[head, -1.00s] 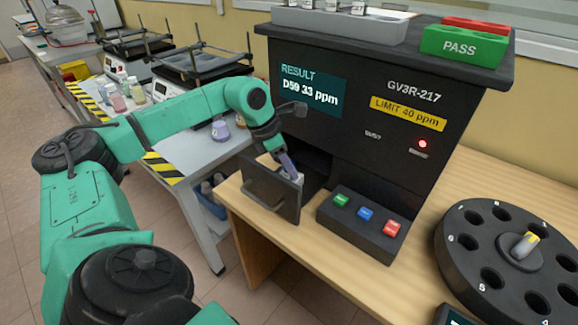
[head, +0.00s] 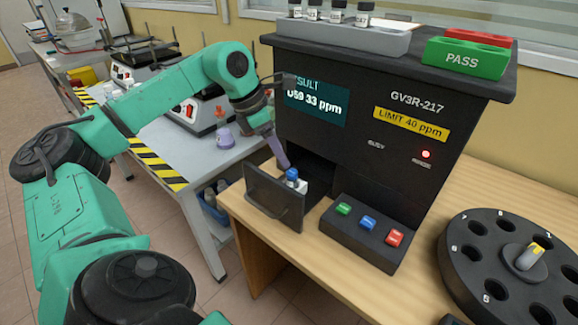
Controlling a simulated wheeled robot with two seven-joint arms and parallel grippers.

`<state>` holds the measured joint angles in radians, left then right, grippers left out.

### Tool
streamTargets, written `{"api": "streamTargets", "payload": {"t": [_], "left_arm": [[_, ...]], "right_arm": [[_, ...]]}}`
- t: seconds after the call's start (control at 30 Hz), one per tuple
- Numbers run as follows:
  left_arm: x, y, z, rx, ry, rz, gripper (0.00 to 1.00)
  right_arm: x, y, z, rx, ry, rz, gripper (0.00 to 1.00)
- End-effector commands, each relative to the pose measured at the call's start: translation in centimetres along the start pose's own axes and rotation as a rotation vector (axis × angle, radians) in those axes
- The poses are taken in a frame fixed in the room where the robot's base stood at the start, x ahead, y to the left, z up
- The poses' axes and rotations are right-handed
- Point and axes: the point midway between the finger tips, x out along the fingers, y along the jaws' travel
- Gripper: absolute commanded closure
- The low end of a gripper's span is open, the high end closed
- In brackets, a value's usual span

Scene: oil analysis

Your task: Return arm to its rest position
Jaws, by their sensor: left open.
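My left arm comes in from the left, and its gripper (head: 283,160) is just above and behind the open drawer of the analyzer (head: 400,100). The jaws are open, with no object seen in them. A vial with a blue cap (head: 292,175) stands upright in the pulled-out drawer (head: 273,200), just below the fingertips. Its lower part is hidden by the drawer front. The analyzer's screen (head: 316,102) reads 33 ppm, partly covered by my wrist. My right gripper is out of view.
A button box (head: 362,235) with green, blue and red buttons stands right of the drawer. A black carousel (head: 455,245) is at the far right. On the analyzer are a grey rack (head: 342,38) with vials and a green PASS tray (head: 464,57). A side table (head: 195,160) stands behind my arm.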

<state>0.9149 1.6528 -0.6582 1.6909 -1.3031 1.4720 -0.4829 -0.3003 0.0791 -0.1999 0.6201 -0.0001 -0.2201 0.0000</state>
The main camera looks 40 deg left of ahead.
Motion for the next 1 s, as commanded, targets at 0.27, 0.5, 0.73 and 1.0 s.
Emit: {"api": "streamTargets", "payload": {"t": [0.27, 0.5, 0.73, 1.0], "left_arm": [[-3.5, 0.0, 0.0, -0.001, 0.001, 0.0, 0.36], [-3.4, 0.0, 0.0, -0.001, 0.001, 0.0, 0.36], [-3.4, 0.0, 0.0, -0.001, 0.001, 0.0, 0.36], [-7.8, 0.0, 1.8, -0.001, 0.0, 0.0, 0.36]], "right_arm": [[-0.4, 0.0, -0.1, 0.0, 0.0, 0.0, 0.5], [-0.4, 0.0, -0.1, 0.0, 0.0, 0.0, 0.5], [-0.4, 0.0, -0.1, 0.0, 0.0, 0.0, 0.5], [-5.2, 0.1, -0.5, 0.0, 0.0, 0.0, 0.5]]}}
